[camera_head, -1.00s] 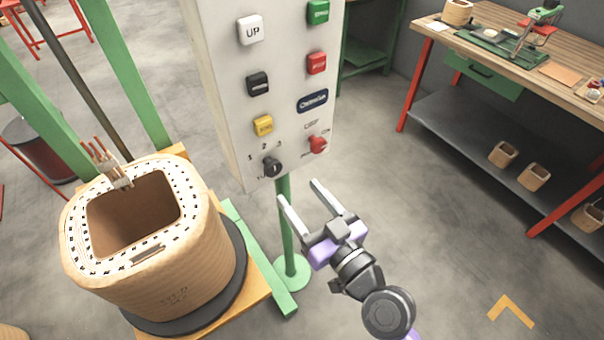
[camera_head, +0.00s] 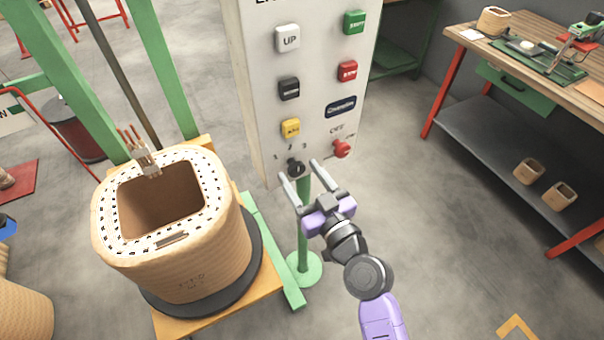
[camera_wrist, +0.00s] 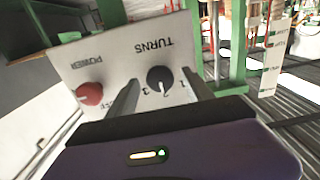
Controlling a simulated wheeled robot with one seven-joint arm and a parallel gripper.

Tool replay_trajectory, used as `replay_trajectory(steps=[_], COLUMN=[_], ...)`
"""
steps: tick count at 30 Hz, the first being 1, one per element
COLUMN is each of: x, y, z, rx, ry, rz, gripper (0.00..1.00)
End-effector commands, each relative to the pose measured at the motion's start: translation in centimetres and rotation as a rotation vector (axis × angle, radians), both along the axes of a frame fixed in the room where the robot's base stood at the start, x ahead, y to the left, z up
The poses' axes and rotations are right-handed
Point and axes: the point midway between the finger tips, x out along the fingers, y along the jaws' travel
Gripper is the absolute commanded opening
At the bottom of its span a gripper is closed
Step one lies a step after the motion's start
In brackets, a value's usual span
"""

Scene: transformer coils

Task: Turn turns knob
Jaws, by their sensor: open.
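The black turns knob (camera_head: 296,168) sits at the lower left of the white control panel (camera_head: 262,110), under printed numbers. In the wrist view the knob (camera_wrist: 160,79) lies ahead of and between my fingers, with the word TURNS beside it, upside down. My gripper (camera_head: 303,174) is open, with its fingertips close to the panel's lower edge around the knob's place. It also shows in the wrist view (camera_wrist: 158,85). I cannot tell whether either finger touches the knob; nothing is held.
A red power knob (camera_head: 342,148) is right of the turns knob. Several coloured buttons, such as the yellow button (camera_head: 291,128), sit above. A wound coil (camera_head: 190,250) stands at left on a green and wooden stand. A workbench (camera_head: 545,60) is at the right.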

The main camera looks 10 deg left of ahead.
Motion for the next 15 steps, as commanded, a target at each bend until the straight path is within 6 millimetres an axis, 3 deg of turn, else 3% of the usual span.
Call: replay_trajectory(steps=[4, 5, 13, 15], x=[-0.02, -0.03, -0.04, -0.05], y=[0.0, 0.01, -0.01, -0.02], z=[-0.03, -0.03, -0.04, -0.04], rx=[0.0, 0.001, 0.001, 0.001], ry=[0.0, 0.001, 0.001, 0.001], rz=[0.0, 0.0, 0.0, 0.0], gripper=[0.6, 0.56, 0.03, 0.0])
